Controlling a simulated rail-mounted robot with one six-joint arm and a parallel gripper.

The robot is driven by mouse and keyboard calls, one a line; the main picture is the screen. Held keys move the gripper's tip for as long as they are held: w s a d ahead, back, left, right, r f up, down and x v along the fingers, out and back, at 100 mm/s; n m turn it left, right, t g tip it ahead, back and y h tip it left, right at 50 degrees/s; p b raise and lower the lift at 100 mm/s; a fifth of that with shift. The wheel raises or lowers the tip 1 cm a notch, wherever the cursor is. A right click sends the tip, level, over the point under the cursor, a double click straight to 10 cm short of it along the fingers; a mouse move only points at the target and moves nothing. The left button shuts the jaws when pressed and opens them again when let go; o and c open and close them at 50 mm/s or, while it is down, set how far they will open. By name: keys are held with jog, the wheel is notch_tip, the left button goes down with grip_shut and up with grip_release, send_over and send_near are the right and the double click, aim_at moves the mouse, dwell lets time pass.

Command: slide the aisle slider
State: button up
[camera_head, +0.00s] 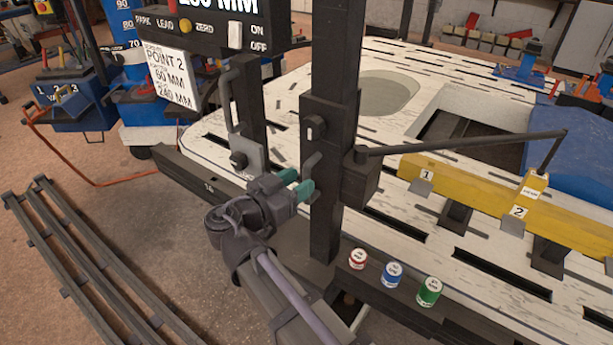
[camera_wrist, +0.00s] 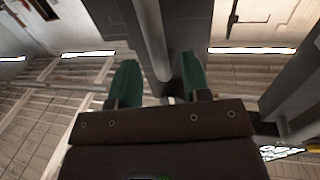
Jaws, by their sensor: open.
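I see no label reading "aisle slider", so I cannot tell for certain which part it is. A dark upright post (camera_head: 323,225) carries a dark block with an oval plate (camera_head: 315,128). A small grey handle (camera_head: 312,162) sits low on the post. My gripper (camera_head: 296,183) is right beside this handle, its green fingers apart. In the wrist view, the open fingers (camera_wrist: 158,78) stand on either side of a round grey bar (camera_wrist: 149,35). I cannot tell whether they touch it. A larger grey bar handle (camera_head: 228,104) is on another post to the left.
A display panel (camera_head: 190,20) with a paper note (camera_head: 172,76) hangs at upper left. A yellow beam (camera_head: 475,190) and a thin black rod (camera_head: 470,145) extend right. Red, blue and green cans (camera_head: 392,275) stand on the front rail. Dark rails (camera_head: 85,265) lie on the left floor.

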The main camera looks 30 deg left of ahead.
aim_at(336, 154)
jog(key=shift+x, duration=1.45)
grip_shut()
